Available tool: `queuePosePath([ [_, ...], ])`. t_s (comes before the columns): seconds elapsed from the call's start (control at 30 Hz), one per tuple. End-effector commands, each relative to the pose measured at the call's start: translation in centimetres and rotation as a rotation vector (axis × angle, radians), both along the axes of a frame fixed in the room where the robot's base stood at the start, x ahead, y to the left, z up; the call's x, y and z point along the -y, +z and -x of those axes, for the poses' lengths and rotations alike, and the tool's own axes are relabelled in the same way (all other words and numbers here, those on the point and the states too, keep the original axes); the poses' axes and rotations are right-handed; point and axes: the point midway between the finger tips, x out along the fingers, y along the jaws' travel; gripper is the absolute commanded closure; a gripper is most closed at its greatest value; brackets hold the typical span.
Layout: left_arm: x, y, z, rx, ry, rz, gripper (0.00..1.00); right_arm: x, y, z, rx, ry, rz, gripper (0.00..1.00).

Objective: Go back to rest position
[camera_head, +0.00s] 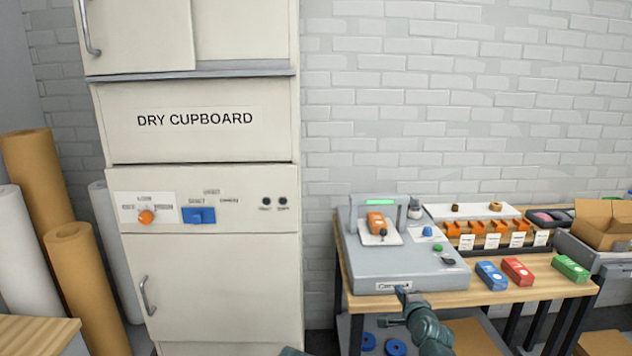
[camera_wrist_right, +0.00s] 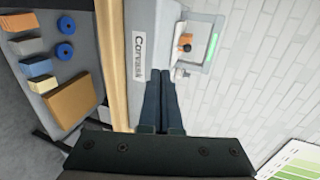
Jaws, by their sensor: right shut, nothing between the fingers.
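My right gripper (camera_head: 403,292) is at the front edge of the grey machine (camera_head: 385,266) on the wooden table, just below and right of its name label. In the right wrist view its two dark fingers (camera_wrist_right: 161,88) lie together with nothing between them, in front of the machine's labelled side. Whether the fingertips touch the machine cannot be told. A bit of dark teal at the bottom edge of the head view may be part of my left arm; the left gripper itself is not seen.
The dry cupboard (camera_head: 205,260) stands at left, beside tall rolls (camera_head: 85,280). Blue, red and green boxes (camera_head: 517,271) lie on the table (camera_head: 455,298) at right, before an orange rack (camera_head: 490,228). A lower shelf holds blue rings (camera_wrist_right: 66,52) and a cardboard box (camera_wrist_right: 75,103).

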Motion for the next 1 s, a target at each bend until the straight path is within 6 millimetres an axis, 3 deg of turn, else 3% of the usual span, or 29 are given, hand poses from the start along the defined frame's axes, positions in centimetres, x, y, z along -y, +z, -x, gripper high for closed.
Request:
queuePosePath([
  [0.37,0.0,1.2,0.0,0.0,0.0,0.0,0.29,-5.2,-2.0,1.9,-0.143,0.187,0.184,1.0],
  [0.57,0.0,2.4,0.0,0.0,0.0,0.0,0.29,-9.6,-4.0,4.8,-0.274,0.382,0.367,1.0],
  [0.77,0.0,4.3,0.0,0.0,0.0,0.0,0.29,-14.4,-6.4,10.5,-0.462,0.693,0.646,1.0],
  [0.9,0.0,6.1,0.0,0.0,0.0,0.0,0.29,-16.9,-7.7,17.3,-0.639,1.021,0.909,1.0],
  [1.0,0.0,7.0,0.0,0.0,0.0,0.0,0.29,-17.4,-7.9,21.9,-0.753,1.239,1.065,1.0],
])
